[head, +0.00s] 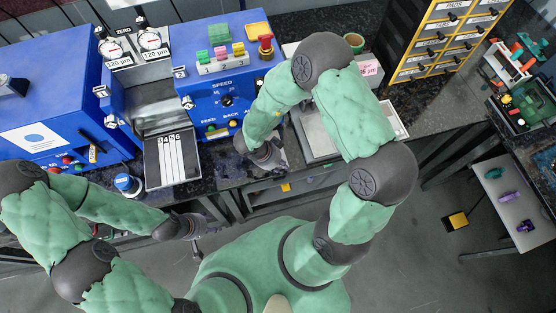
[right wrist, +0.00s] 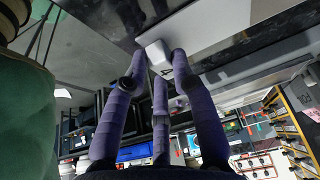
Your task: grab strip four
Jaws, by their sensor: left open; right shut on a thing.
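The strip holder (head: 152,178) is a dark tray with pale numbered strips, in front of the grey machine at the left in the head view. My right gripper (head: 264,156) is to the right of this tray, near the bench's front edge. In the right wrist view, its purple fingers (right wrist: 160,70) are shut on a pale block with a dark mark like a 4, seemingly strip four (right wrist: 155,52). Strip four cannot be made out at the gripper in the head view. My left gripper (head: 192,226) is open, low in front of the bench, below the tray.
A blue machine (head: 205,105) with a knob and buttons stands behind the tray. A blue-capped jar (head: 127,184) is left of the tray. A pale tray (head: 318,146) lies right of my right gripper. A yellow drawer cabinet (head: 445,38) stands at the back right.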

